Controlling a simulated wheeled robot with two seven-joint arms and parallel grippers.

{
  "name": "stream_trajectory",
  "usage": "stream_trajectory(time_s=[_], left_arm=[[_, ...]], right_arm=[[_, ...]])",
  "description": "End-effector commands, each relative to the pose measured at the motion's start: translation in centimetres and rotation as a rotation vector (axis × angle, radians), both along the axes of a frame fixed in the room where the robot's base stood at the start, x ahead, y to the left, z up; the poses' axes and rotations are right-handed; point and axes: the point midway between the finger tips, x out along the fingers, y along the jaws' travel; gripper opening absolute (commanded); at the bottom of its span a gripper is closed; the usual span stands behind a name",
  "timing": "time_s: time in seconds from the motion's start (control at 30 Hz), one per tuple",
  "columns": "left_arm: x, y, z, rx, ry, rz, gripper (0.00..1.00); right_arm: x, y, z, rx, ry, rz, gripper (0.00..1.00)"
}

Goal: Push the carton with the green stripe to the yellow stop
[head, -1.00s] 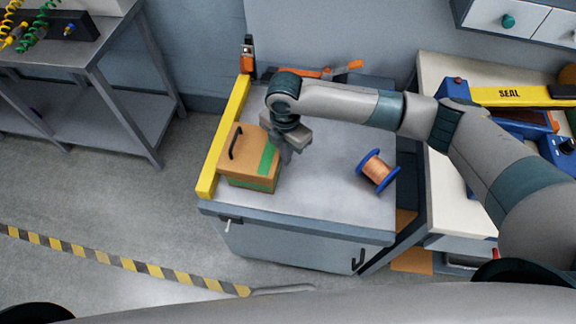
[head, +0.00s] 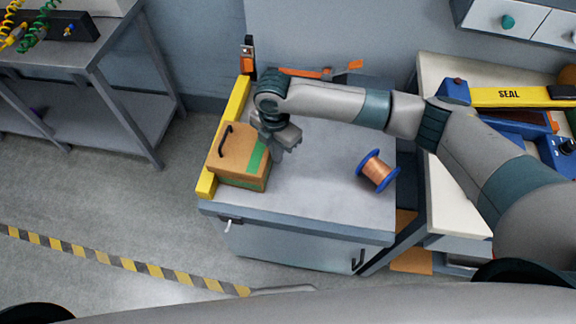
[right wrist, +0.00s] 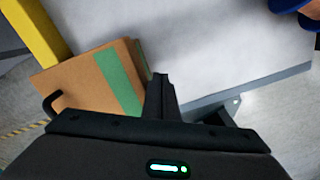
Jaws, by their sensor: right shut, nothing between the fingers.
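The brown carton (head: 231,158) with a green stripe (head: 256,158) and a black handle stands on the grey cabinet top. The yellow stop (head: 238,100) is a long bar along the left edge of that top. The carton hides the bar's middle in the head view; I cannot tell whether they touch. My right gripper (head: 279,156) is shut and empty, low at the carton's right, striped side. In the right wrist view the finger (right wrist: 160,80) is close beside the carton (right wrist: 85,82), and the stop (right wrist: 38,30) runs behind it. My left gripper is not in view.
A copper-wire spool (head: 377,170) with blue flanges lies at the right of the cabinet top (head: 320,205). An orange tool (head: 310,72) lies along the back edge. A bench with a SEAL machine (head: 510,97) stands at the right. The middle of the top is clear.

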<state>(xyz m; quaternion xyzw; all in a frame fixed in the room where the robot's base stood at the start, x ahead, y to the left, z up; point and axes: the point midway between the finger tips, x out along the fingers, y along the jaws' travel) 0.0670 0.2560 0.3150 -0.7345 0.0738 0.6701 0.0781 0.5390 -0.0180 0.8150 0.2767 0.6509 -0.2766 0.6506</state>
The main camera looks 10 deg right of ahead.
Motion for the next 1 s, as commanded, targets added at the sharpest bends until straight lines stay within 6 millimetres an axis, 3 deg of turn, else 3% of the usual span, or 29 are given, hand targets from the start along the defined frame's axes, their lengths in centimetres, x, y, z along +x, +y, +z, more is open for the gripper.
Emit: stream_trajectory(time_s=[0.4,0.77,1.0], left_arm=[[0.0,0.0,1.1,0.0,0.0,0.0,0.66],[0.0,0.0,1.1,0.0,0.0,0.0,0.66],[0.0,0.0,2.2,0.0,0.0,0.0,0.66]], right_arm=[[-0.4,-1.5,0.1,-0.001,-0.001,0.001,0.0],[-0.4,-1.5,0.0,0.0,0.0,0.001,0.0],[-0.4,-1.5,1.1,0.0,0.0,0.0,0.0]])
